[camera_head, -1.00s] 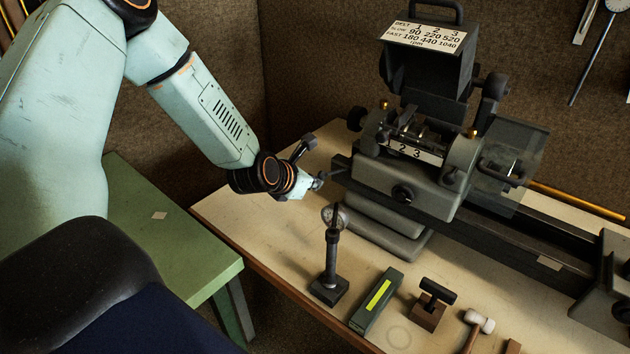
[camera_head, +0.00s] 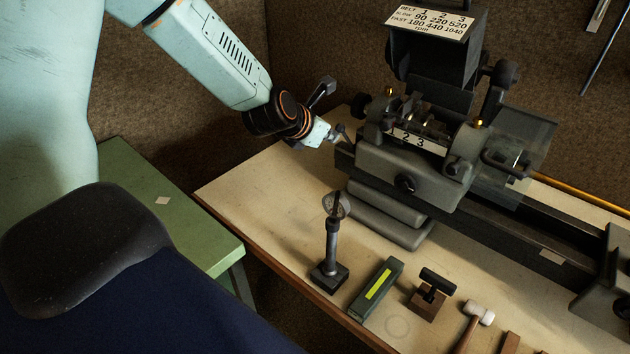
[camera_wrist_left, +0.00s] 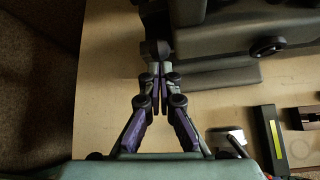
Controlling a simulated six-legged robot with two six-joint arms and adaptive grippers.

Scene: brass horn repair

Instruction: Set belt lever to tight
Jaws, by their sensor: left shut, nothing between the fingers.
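The lathe headstock (camera_head: 405,183) stands on the bench, with a plate reading 2 and 3 on its front. A small dark lever (camera_head: 345,134) is at its left end, partly hidden by my left gripper. My left gripper (camera_head: 337,136) comes in from the upper left and its fingertips are close to this lever. In the left wrist view the fingers (camera_wrist_left: 160,70) are closed together and hold nothing, and a dark round knob (camera_wrist_left: 155,49) is just beyond their tips. I cannot tell whether they touch. My right gripper is out of view.
A raised cover with a speed chart (camera_head: 430,24) stands above the headstock. The bench's left part is clear.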

